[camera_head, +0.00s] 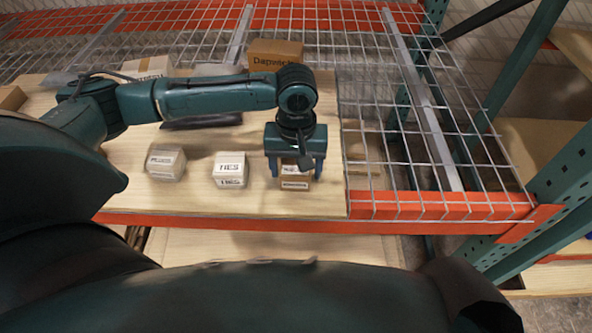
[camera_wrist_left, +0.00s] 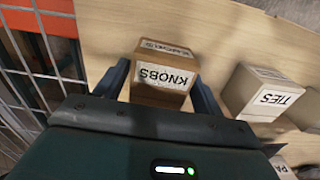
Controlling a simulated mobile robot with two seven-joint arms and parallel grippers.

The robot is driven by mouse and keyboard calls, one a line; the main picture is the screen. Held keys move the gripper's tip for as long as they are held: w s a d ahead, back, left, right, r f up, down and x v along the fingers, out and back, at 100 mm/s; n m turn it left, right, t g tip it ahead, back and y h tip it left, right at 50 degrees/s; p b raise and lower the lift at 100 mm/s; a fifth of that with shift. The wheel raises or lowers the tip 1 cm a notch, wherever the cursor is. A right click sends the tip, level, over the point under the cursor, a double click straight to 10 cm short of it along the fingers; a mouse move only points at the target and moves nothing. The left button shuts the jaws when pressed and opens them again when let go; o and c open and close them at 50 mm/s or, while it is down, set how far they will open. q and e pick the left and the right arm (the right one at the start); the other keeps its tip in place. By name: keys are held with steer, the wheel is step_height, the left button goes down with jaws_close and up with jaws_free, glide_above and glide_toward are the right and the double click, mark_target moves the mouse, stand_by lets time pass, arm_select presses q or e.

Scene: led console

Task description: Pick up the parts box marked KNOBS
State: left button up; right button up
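The KNOBS parts box (camera_wrist_left: 158,93) is a small brown carton on the wooden board, its KNOBS label readable in the left wrist view. In the head view the box (camera_head: 295,184) is partly hidden by my left gripper. My left gripper (camera_head: 295,172) points down over the box with one finger on each side of it. In the left wrist view the gripper (camera_wrist_left: 161,88) is open, with narrow gaps visible between the fingers and the box. My right gripper is not in view.
A pale TIES box (camera_head: 230,169) stands just left of the KNOBS box, with another labelled pale box (camera_head: 166,164) further left. A brown carton (camera_head: 275,53) stands at the back. An orange beam (camera_head: 220,221) edges the front; wire mesh (camera_head: 400,120) lies right.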

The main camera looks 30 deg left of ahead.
arm_select(q)
steer(key=c, duration=0.8)
